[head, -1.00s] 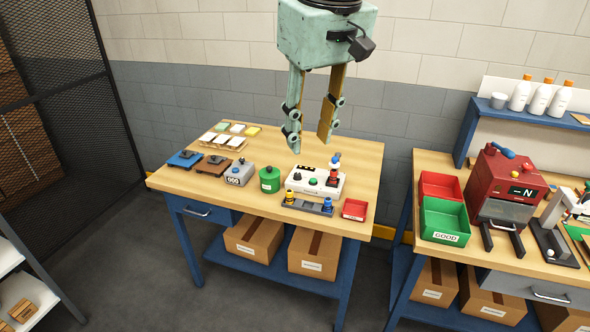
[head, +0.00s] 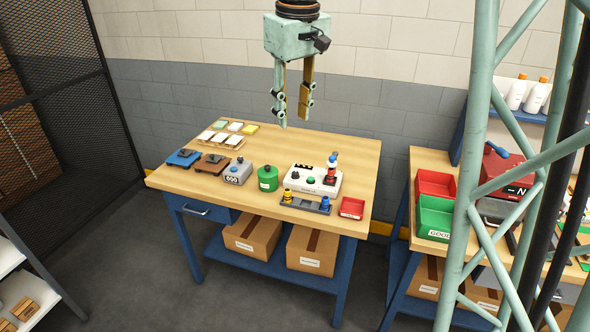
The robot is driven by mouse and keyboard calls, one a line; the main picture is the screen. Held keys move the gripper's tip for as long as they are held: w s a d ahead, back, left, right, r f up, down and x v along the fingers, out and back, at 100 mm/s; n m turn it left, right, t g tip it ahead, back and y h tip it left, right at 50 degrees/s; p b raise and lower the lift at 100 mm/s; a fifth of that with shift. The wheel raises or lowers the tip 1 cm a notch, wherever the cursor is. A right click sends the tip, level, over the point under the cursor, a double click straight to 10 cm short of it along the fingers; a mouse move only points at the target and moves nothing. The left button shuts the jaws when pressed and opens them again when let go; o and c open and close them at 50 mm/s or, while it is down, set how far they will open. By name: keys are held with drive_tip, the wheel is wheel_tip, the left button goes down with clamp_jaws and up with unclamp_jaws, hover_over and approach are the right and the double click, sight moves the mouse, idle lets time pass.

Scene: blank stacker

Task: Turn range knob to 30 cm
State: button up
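A white control box (head: 314,188) stands on the left wooden workbench, right of the green canister. On its top are a dark knob (head: 297,170), a green button (head: 310,180) and a red and blue post (head: 331,170). I cannot read any range marks, so the knob's setting cannot be told. My gripper (head: 293,121) hangs pointing down above the back part of the bench, well above and behind the box. Its two fingers are apart with nothing between them.
A rack with blue and yellow parts (head: 305,204) lies in front of the box, beside a red tray (head: 352,208). A green canister (head: 268,178) and a grey counter box (head: 237,172) stand to the left. A pale lattice column of mine covers part of the right bench.

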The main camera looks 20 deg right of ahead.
drive_tip(key=w+d+f+n+g+p, duration=0.1)
drive_tip(key=w+d+f, duration=0.2)
drive_tip(key=w+f, duration=0.35)
drive_tip(key=w+d+f+p, duration=0.1)
drive_tip(key=w+d+f, duration=0.2)
drive_tip(key=w, duration=0.6)
drive_tip(key=n+p, duration=0.1)
drive_tip(key=p, duration=0.2)
hover_over(295, 172)
wheel_tip(295, 172, down, 15)
drive_tip(key=shift+g, duration=0.4)
drive_tip(key=shift+s+f, duration=0.15)
drive_tip(key=shift+f, duration=6.8)
drive_tip(key=c, duration=0.9)
